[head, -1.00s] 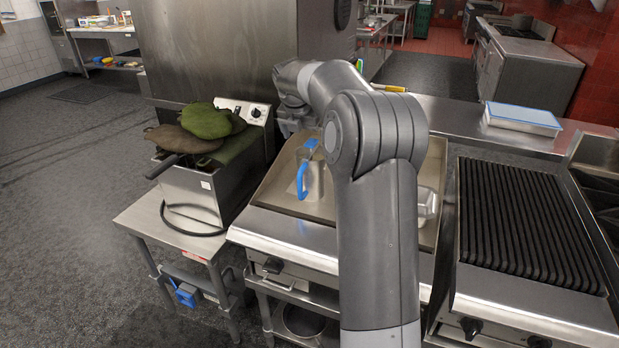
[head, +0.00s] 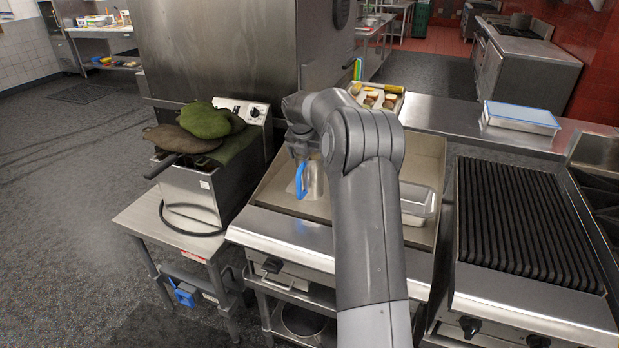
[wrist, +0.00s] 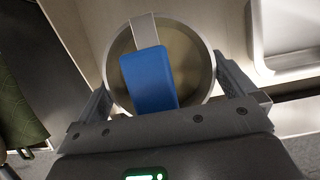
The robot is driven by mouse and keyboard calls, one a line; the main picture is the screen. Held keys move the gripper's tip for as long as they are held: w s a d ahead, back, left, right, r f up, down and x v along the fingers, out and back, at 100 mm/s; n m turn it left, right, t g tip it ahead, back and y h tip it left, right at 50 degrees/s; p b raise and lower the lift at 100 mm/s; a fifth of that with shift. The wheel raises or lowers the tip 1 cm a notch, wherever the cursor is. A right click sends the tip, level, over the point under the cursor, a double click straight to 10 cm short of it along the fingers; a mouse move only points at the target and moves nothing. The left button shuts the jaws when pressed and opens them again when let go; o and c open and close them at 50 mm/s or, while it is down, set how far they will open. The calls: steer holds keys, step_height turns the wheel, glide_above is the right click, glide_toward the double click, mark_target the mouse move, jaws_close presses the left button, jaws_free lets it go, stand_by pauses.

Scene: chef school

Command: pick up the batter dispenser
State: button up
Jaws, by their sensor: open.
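The batter dispenser, a metal vessel with a blue handle (head: 312,182), stands on the flat griddle (head: 272,190) in the head view. In the wrist view the dispenser (wrist: 198,50) is seen from above, with its round rim and blue grip. My gripper (head: 303,152) is right above and around the dispenser's upper part in the head view. In the wrist view my open gripper (wrist: 178,92) has one finger on each side of the dispenser. I cannot tell whether the fingers touch it.
A metal pan (head: 415,203) sits on the griddle to the right. A fryer (head: 198,190) with green and brown cloths stands to the left. A ridged grill (head: 525,225) is at the right. A tray of food (head: 385,97) and a blue-lidded container (head: 520,117) sit behind.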

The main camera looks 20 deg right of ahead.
steer(key=shift+w+d+f, duration=0.1)
steer(key=shift+f, duration=0.2)
steer(key=shift+r, duration=0.15)
steer(key=c, duration=1.9)
